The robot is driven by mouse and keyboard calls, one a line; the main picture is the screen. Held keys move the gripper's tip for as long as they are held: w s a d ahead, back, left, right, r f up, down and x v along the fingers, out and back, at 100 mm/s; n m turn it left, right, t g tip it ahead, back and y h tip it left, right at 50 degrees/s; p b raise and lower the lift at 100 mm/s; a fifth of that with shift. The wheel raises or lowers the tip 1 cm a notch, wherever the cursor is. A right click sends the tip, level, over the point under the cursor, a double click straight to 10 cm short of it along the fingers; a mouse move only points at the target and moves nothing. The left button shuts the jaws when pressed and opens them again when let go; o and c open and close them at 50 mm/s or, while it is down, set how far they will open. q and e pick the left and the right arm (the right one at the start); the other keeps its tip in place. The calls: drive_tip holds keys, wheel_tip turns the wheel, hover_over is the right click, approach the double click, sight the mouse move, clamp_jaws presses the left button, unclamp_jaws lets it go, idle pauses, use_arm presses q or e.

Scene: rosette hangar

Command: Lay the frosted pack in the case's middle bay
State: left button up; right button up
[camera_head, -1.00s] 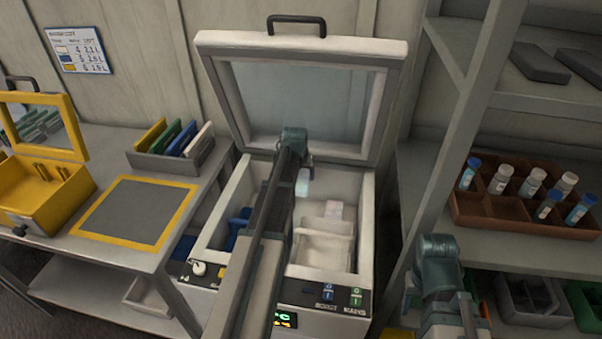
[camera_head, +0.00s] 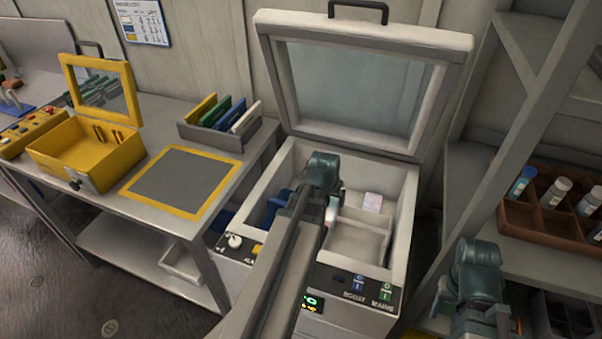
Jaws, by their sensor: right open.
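The yellow case (camera_head: 78,163) stands on the left table with its windowed lid up. Small yellow dividers stand inside it; its bays are hard to make out. A pale pack (camera_head: 372,202), perhaps the frosted one, is in the open white chest (camera_head: 402,215), at the back of its right part. My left gripper (camera_head: 334,208) is over the chest's middle, left of that pack. Its own arm hides most of it, and I cannot tell whether it holds anything. My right gripper (camera_head: 443,294) is open, low at the right of the chest, and partly hidden by its wrist.
A yellow-edged grey mat (camera_head: 180,180) lies bare beside the case. A grey rack (camera_head: 222,135) of coloured plates stands behind it. The chest's raised lid (camera_head: 360,85) stands at the back. A shelf with a brown bottle tray (camera_head: 520,215) is at the right.

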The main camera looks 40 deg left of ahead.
sight(329, 201)
use_arm(q)
wheel_tip(329, 201, up, 7)
drive_tip(key=p, duration=0.7)
wheel_tip(329, 201, down, 2)
drive_tip(key=shift+b, duration=1.05)
